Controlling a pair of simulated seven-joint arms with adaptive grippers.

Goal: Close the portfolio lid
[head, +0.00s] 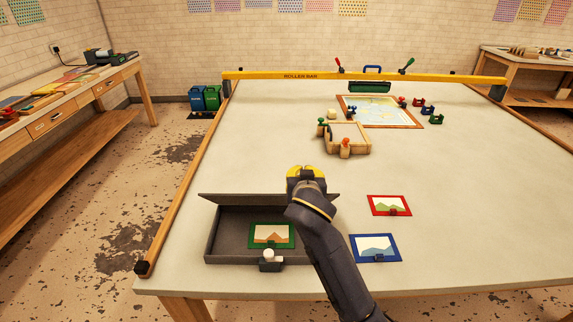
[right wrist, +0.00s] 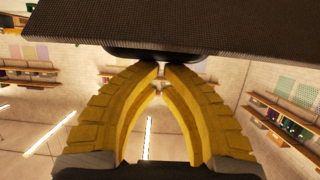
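The portfolio (head: 214,239) is a grey box near the table's front left. Its lid (head: 235,200) is open and stands up along the back edge. A green-framed picture (head: 272,235) lies inside, and a white knob on a dark block (head: 269,258) is at the front wall. My right gripper (head: 306,172) is behind the lid's right end, its arm crossing the portfolio's right side. In the right wrist view its yellow fingers (right wrist: 162,68) nearly meet at the tips, close to a dark tab under a dark textured panel, likely the lid (right wrist: 210,25). Contact is unclear. My left gripper is not in view.
A red-framed picture (head: 380,205) and a blue-framed picture (head: 361,248) lie right of the arm. A wooden tray (head: 362,150) with small pieces stands farther back. A yellow roller bar (head: 290,75) spans the far end. The table's middle left is clear.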

